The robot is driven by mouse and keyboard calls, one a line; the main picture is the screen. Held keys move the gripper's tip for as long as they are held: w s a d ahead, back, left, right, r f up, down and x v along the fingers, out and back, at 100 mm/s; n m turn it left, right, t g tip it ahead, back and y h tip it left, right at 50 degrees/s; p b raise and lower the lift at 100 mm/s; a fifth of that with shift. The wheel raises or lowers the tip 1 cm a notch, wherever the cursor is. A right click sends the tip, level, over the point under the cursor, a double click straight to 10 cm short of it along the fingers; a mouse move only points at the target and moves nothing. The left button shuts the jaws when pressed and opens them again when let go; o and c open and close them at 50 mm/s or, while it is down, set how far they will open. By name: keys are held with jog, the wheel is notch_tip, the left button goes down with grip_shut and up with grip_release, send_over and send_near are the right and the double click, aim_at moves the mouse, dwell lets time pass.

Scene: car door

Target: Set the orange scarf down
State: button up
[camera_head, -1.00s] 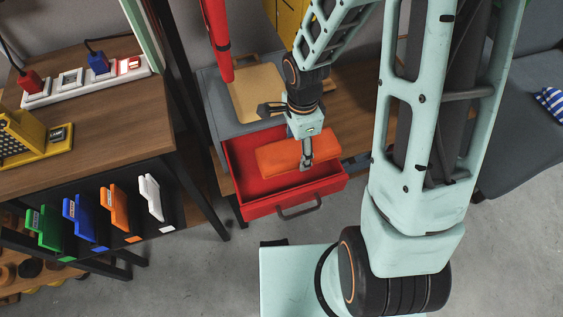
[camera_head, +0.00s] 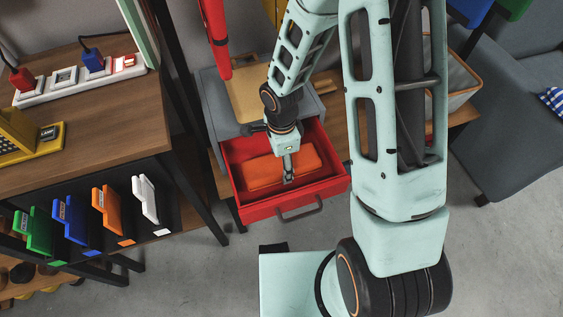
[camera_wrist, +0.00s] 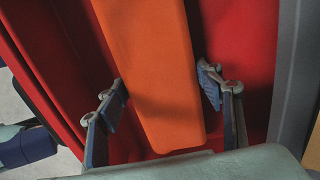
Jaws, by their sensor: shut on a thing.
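The orange scarf (camera_head: 262,174) is a folded, flat block inside the open red drawer (camera_head: 262,210). My gripper (camera_head: 288,178) points down into the drawer and is shut on the scarf near its right part. In the wrist view, the two fingers (camera_wrist: 160,95) stand on either side of the scarf (camera_wrist: 155,60), with red drawer surface (camera_wrist: 240,45) around it. Whether the scarf's underside touches the drawer floor is hidden.
The drawer's handle (camera_head: 300,211) faces the open floor. A grey surface with a tan board (camera_head: 245,95) is behind the drawer. A red upright object (camera_head: 216,35) hangs behind. A wooden desk (camera_head: 100,120) with colored folders below stands at left.

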aim_at(281, 162)
jog(key=shift+f, duration=0.2)
jog(key=o, duration=1.2)
jog(key=shift+o, duration=0.2)
jog(key=shift+r, duration=0.15)
notch_tip(281, 162, up, 12)
jog(key=p, duration=0.3)
